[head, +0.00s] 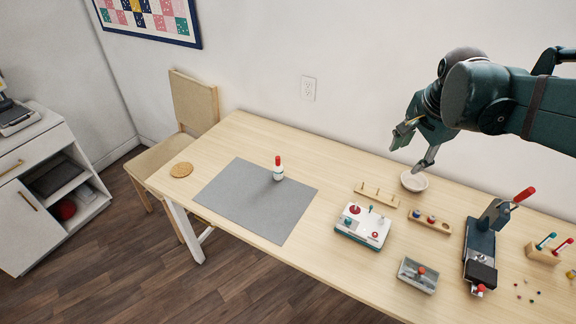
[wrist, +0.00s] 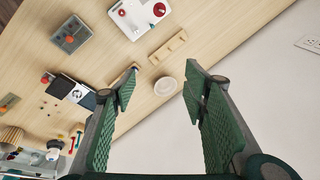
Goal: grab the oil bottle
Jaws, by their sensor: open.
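The oil bottle (head: 278,170) is small and white with a red top. It stands upright on the grey mat (head: 245,208) in the head view. I cannot make it out in the wrist view. My gripper (head: 414,150) is in the air over the back right part of the table, well to the right of the bottle. Its two green fingers (wrist: 160,95) are spread wide with nothing between them touching; a pale bowl (head: 414,181) lies below, and it also shows in the wrist view (wrist: 166,86).
A cork coaster (head: 181,170) lies left of the mat. A white box with knobs (head: 363,225), a wooden rack (head: 377,194), a spool holder (head: 429,221), a grey tray (head: 418,275) and a dark machine (head: 480,250) crowd the right. The mat around the bottle is clear.

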